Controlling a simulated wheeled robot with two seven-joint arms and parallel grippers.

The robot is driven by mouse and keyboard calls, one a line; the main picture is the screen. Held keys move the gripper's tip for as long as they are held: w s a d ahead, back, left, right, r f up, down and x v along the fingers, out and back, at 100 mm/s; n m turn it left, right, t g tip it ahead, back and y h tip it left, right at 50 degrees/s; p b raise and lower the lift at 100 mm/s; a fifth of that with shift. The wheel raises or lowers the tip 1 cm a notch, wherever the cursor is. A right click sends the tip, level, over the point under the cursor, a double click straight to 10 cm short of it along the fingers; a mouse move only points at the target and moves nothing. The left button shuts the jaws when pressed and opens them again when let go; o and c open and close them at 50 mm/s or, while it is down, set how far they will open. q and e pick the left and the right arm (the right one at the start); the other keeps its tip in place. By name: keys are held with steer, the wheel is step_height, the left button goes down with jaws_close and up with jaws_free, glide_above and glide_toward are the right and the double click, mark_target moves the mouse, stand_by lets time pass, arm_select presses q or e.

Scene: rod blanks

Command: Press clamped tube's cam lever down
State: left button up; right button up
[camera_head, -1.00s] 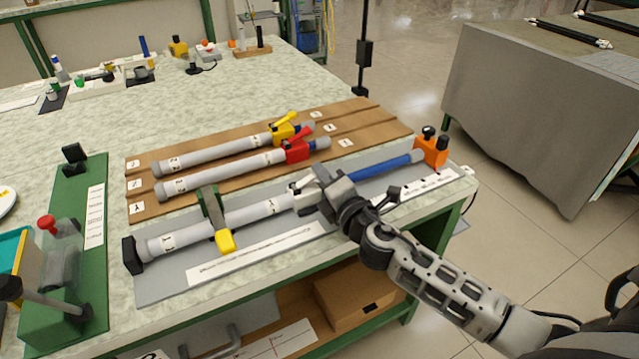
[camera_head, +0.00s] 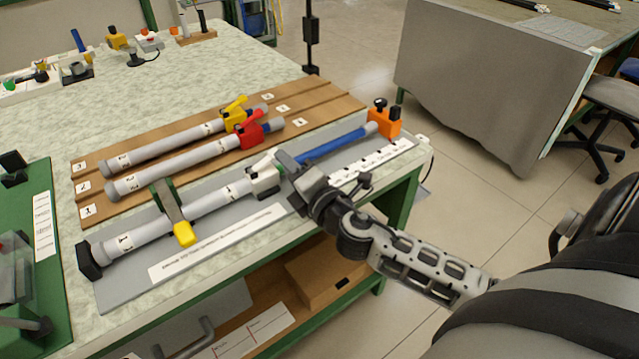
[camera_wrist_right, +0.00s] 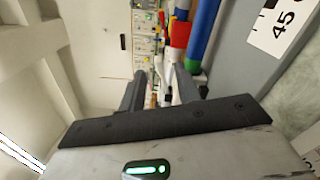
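The clamped tube (camera_head: 206,201) lies grey in the fixture under a yellow-tipped clamp (camera_head: 184,233). Its blue rod (camera_head: 333,143) runs right to an orange block (camera_head: 384,121). A white cam collar (camera_head: 264,180) sits at the tube's right end; its lever is small and partly hidden, so its angle is unclear. My right gripper (camera_head: 285,165) is at the collar's right, over the start of the blue rod; contact is unclear. In the right wrist view its fingers (camera_wrist_right: 161,90) stand apart, with no object clearly held between them. My left gripper is out of view.
Behind, a brown rack (camera_head: 310,104) holds two grey tubes with a yellow lever (camera_head: 235,105) and a red lever (camera_head: 250,128). A green fixture (camera_head: 42,260) stands at left. The table's front edge runs below my right arm.

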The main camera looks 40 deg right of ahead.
arm_select(q)
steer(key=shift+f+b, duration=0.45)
steer(key=shift+b, duration=0.9)
arm_select(e)
steer(key=s, duration=1.2)
steer(key=shift+s, duration=0.15)
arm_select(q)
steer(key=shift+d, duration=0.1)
